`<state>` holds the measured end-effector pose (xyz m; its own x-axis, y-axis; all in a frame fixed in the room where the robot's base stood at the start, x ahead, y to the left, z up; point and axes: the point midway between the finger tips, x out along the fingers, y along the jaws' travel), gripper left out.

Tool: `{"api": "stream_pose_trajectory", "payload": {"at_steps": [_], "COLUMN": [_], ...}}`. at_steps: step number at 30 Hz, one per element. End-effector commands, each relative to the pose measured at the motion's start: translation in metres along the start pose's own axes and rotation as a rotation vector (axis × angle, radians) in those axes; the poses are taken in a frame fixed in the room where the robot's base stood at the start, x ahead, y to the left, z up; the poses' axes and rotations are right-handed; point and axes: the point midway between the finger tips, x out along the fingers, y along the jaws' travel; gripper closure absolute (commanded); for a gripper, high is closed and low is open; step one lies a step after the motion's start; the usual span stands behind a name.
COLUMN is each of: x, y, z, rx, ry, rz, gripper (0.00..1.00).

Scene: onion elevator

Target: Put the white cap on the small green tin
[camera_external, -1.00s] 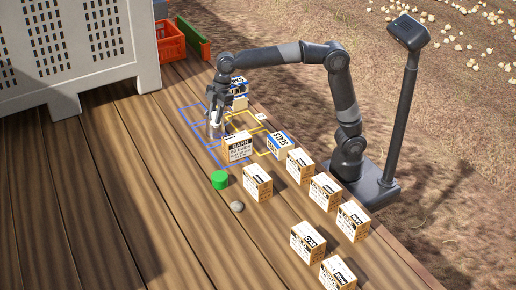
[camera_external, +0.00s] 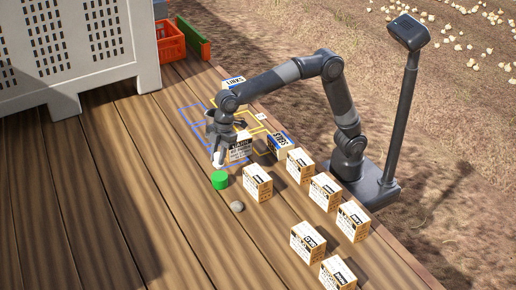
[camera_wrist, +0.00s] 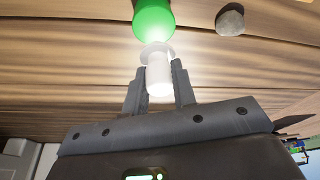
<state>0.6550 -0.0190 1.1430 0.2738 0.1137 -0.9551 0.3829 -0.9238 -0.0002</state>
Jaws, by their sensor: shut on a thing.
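The small green tin (camera_external: 220,180) stands on the wooden deck, left of the nearest box. It also shows at the top of the wrist view (camera_wrist: 153,18), partly cut off by the frame edge. My gripper (camera_external: 218,160) is shut on the white cap (camera_wrist: 158,75), which has a wider rim at its far end. In the external view the white cap (camera_external: 218,162) hangs just above and behind the tin. In the wrist view its rim points toward the tin; I cannot tell whether they touch.
A grey stone (camera_external: 237,207) lies close to the tin on the front right. The deck (camera_external: 150,200) to the left is clear.

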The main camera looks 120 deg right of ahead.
Motion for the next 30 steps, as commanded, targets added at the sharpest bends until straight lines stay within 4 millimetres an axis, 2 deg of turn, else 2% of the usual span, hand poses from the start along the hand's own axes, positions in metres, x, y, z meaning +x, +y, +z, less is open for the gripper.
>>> {"api": "stream_pose_trajectory", "payload": {"at_steps": [8,19,20,27,30], "x": [0.034,0.039,0.038,0.038,0.038], "y": [0.0,0.001,0.001,0.001,0.001], "z": [0.011,0.013,0.013,0.013,0.013], "rx": [0.0,0.0,0.0,0.0,0.0], "ry": [-0.002,-0.001,0.0,0.0,0.0], "rz": [-0.001,0.0,0.0,0.0,0.0], "gripper": [0.97,0.97,0.74,0.54,0.54]}}
